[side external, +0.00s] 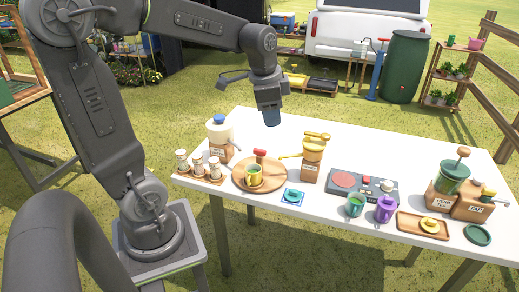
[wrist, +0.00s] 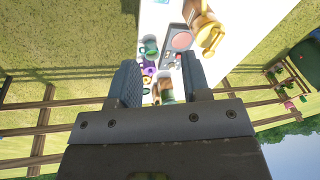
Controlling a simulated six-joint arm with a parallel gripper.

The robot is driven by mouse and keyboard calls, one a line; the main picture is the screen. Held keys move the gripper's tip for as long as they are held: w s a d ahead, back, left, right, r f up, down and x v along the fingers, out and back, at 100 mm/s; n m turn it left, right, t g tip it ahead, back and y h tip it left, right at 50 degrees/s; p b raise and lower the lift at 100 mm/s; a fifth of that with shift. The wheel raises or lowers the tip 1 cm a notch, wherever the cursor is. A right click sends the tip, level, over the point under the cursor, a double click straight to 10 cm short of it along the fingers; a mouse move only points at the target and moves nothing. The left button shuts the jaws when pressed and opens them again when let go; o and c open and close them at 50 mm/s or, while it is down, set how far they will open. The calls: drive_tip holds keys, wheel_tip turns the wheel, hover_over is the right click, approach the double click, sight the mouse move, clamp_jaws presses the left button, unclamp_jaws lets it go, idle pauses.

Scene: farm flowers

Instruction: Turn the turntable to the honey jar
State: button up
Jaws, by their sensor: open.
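The turntable (side external: 277,183) is a round wooden disc at the left part of the white table. A red-topped knob (side external: 260,155) stands at its back, and a yellow cup (side external: 254,173) stands on it. An amber-yellow jar (side external: 313,152) on a labelled wooden block, likely the honey jar, stands right of the disc; it also seems to show in the wrist view (wrist: 208,35). My gripper (side external: 272,119) is raised behind the disc, pointing down, touching nothing. Its fingers (wrist: 160,82) are apart and empty in the wrist view.
A white jar with a blue cap (side external: 220,132) and several small shakers (side external: 199,163) stand left of the disc. A blue coaster (side external: 292,196) lies in front. A hob (side external: 363,184), cups, a tray (side external: 423,225) and a green dispenser (side external: 453,177) fill the right side.

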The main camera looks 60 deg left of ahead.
drive_tip(key=w+a+f+m+g, duration=0.1)
drive_tip(key=w+a+f+m, duration=0.15)
drive_tip(key=a, duration=0.55)
drive_tip(key=m+g+h, duration=0.1)
drive_tip(key=m, duration=0.1)
approach(260, 149)
wheel_tip(260, 149, down, 9)
drive_tip(key=shift+f, duration=0.15)
clamp_jaws()
